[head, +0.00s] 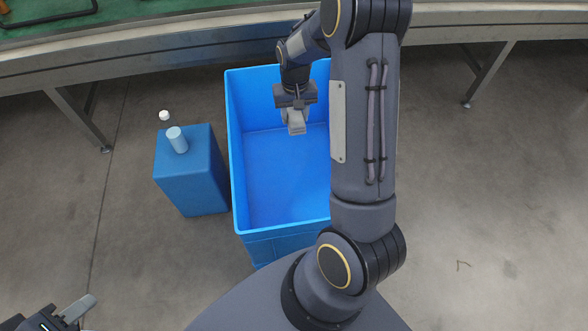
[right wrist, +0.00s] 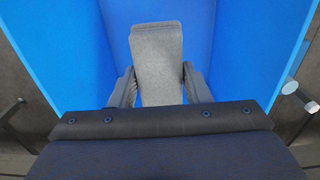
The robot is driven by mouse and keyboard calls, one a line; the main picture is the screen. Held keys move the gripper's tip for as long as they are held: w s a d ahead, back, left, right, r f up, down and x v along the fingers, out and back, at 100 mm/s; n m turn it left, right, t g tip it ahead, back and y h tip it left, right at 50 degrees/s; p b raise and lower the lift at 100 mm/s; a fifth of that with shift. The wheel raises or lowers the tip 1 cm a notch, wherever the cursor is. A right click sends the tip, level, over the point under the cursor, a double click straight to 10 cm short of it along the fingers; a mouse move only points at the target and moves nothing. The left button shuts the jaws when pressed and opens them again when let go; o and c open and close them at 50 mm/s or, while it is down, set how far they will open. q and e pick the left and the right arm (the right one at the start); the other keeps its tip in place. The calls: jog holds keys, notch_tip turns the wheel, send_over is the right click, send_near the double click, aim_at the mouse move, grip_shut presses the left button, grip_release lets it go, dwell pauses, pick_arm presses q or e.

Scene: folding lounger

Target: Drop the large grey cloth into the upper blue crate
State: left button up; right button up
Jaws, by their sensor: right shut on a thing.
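The large grey cloth (right wrist: 157,62) is a folded grey piece between the fingers of my right gripper (right wrist: 157,88) in the right wrist view. In the head view the cloth (head: 297,127) hangs below my right gripper (head: 295,108), over the inside of the blue crate (head: 262,215). The gripper is shut on it. In the right wrist view the blue crate's walls (right wrist: 60,50) stand on both sides of the cloth. The crate's visible floor is bare. My left gripper (head: 80,318) is at the bottom left corner of the head view, partly cut off; its opening is unclear.
A blue box (head: 195,175) with a light cylinder (head: 177,140) on top stands left of the crate. A small white object (head: 164,115) is behind it. A long conveyor-like bench (head: 150,45) runs across the back. My right arm hides the crate's right side.

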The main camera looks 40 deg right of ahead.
notch_tip(320, 180, down, 4)
jog(key=b, duration=0.2)
jog(key=shift+f+b, duration=0.2)
jog(key=shift+b, duration=0.2)
jog(key=o, duration=1)
jog(key=shift+r, duration=0.15)
notch_tip(320, 180, up, 8)
jog(key=shift+f+p, duration=0.2)
jog(key=shift+p, duration=0.2)
